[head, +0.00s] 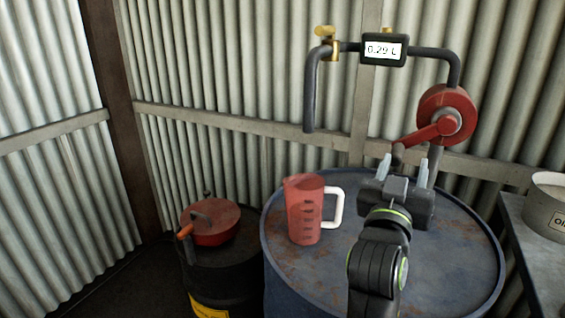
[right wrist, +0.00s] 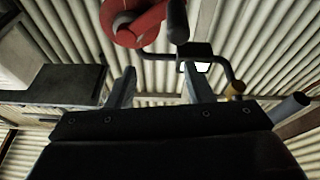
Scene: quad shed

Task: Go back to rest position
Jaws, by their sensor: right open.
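My right gripper (head: 404,172) is open and empty above the blue drum, below the red hand pump. In the right wrist view its two fingers (right wrist: 160,88) stand apart with nothing between them. A red translucent measuring jug (head: 304,210) with a white handle stands upright on the blue drum's top (head: 345,262), left of my right gripper and apart from it. The red pump (head: 447,114) with its crank is at the upper right, and it also shows in the right wrist view (right wrist: 136,24). My left gripper is not in view.
A pipe (head: 311,95) with a brass valve (head: 327,44) and a display (head: 384,50) reading about 0.29 L arches above the drum. A dark drum (head: 233,268) with a red-topped pump (head: 212,222) stands left. A bench (head: 538,240) with a labelled can (head: 549,205) is right.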

